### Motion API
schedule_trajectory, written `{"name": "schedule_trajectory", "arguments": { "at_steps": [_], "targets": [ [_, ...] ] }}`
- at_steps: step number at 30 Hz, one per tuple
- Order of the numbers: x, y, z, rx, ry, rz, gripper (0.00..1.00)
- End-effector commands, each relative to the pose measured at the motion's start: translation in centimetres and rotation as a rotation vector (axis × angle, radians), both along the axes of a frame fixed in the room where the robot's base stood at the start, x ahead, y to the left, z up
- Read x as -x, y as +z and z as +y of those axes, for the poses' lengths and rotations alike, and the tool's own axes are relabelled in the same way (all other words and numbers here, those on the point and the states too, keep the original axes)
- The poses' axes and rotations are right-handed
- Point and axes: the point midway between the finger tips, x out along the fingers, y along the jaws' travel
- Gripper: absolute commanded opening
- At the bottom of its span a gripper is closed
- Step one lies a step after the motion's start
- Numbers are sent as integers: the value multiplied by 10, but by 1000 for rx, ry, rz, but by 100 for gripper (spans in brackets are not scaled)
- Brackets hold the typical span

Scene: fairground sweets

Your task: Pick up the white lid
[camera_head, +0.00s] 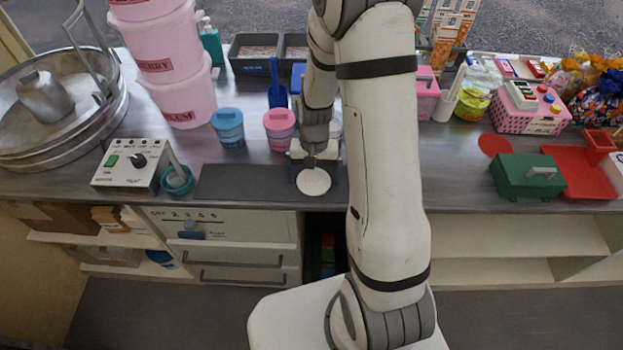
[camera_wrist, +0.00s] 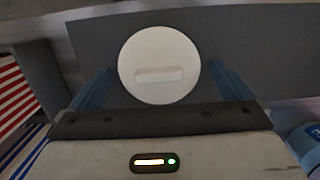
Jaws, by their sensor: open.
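The white lid (camera_head: 313,182) is a flat round disc lying on a dark grey mat (camera_head: 240,184) near the counter's front edge. In the wrist view the lid (camera_wrist: 160,50) shows a raised bar handle across it. My gripper (camera_wrist: 160,88) is open, with one blue-grey finger on each side of the lid. In the head view my gripper (camera_head: 318,172) is over the back of the lid. I cannot tell how high the fingers are above the mat, and no contact shows.
A pink-lidded tub (camera_head: 280,128) and a blue-lidded tub (camera_head: 228,127) stand behind the mat. A control box (camera_head: 130,164) and a small teal pot (camera_head: 178,181) are to the left. A green box (camera_head: 527,176) and red tray (camera_head: 582,175) are far right.

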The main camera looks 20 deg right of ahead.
Motion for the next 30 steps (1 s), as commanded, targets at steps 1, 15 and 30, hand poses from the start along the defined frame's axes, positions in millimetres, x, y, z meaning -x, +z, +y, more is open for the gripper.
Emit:
{"name": "schedule_trajectory", "arguments": {
  "at_steps": [1, 15, 30],
  "targets": [
    [0, 0, 0, 0, 0, 0, 100],
    [0, 0, 0, 0, -1, 0, 73],
    [-1, 7, -1, 0, -2, -2, 59]
  ]
}}
